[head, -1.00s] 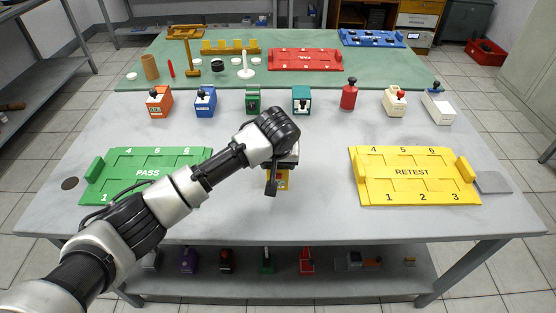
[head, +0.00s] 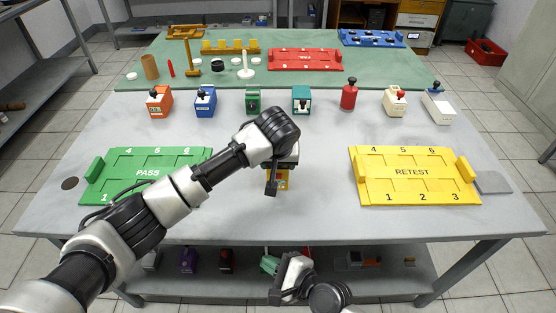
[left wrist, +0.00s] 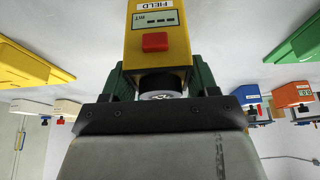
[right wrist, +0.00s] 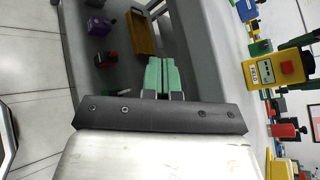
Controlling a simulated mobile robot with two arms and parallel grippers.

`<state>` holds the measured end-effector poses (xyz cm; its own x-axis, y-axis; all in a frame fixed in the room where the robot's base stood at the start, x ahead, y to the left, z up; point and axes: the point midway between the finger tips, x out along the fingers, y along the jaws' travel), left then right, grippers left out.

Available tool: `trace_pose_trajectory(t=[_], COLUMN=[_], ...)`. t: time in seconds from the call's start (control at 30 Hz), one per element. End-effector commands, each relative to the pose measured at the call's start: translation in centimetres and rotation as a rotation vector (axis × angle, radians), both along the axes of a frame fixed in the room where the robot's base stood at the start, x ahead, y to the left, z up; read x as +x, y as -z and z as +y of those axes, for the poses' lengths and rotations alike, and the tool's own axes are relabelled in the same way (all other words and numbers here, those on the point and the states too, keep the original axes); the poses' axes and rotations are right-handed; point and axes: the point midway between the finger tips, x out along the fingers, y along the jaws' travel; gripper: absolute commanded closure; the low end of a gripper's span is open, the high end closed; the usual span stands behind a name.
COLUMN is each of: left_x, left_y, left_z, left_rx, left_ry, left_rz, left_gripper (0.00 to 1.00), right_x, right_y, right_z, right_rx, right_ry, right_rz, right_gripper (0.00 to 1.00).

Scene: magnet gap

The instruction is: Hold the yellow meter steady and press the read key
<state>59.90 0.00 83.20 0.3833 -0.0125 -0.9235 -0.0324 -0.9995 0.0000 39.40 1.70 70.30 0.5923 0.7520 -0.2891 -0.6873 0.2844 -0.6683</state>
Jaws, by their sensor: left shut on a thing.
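The yellow meter (head: 277,183) is held by my left gripper (head: 283,166), low over the front middle of the table and mostly hidden in the head view by the gripper. In the left wrist view the meter (left wrist: 158,58) sits between the green fingers, with a FIELD label, a small display showing dashes, and the red read key (left wrist: 155,42). The right wrist view shows the meter (right wrist: 265,73) and its key (right wrist: 287,67) off to the right. My right gripper (right wrist: 161,62) has its green fingers together and empty; it is apart from the meter, near the table's front edge.
The green PASS tray (head: 148,172) lies left and the yellow RETEST tray (head: 410,172) right. Several coloured devices stand in a row behind, among them a teal one (head: 301,101). A lower shelf (head: 210,285) holds more devices. The table between the trays is largely clear.

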Motion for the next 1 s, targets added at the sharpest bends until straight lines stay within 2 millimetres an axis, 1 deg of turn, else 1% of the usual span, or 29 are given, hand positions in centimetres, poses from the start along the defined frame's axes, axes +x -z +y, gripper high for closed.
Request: trace_pose_trajectory(t=[0.03,0.1,0.17,0.2,0.33,0.5,0.67,1.0], left_x=[-0.1,-0.1,-0.1,-0.1,-0.1,-0.1,-0.1,-0.1], left_y=[0.3,0.3,0.4,0.4,0.3,0.3,0.3,0.3], left_z=[0.1,0.1,0.1,0.1,0.1,0.1,0.1,0.1], left_rx=[0.003,0.003,0.003,0.003,0.003,0.003,0.003,0.003], left_ry=[0.0,0.0,0.0,0.0,0.0,0.0,0.0,-0.001], left_rz=[0.007,0.007,0.007,0.007,0.006,0.006,0.006,0.005], left_gripper=[0.69,0.69,0.69,0.69,0.69,0.69,0.69,0.69], right_x=[-0.3,-0.8,-0.9,0.5,2.7,4.1,5.4,10.2], right_y=[-2.4,-5.4,-7.5,-8.2,-10.3,-11.4,-11.5,-11.5], right_z=[0.9,1.9,2.4,1.6,-0.1,-1.2,-1.4,-1.6], right_rx=[0.085,0.195,0.263,0.228,0.163,0.117,0.111,0.108], right_ry=[-0.012,-0.03,-0.037,0.003,0.074,0.12,0.123,0.122], right_rz=[0.021,0.064,0.081,0.008,-0.129,-0.205,-0.216,-0.213], right_gripper=[1.0,1.0,1.0,1.0,1.0,1.0,1.0,1.0])
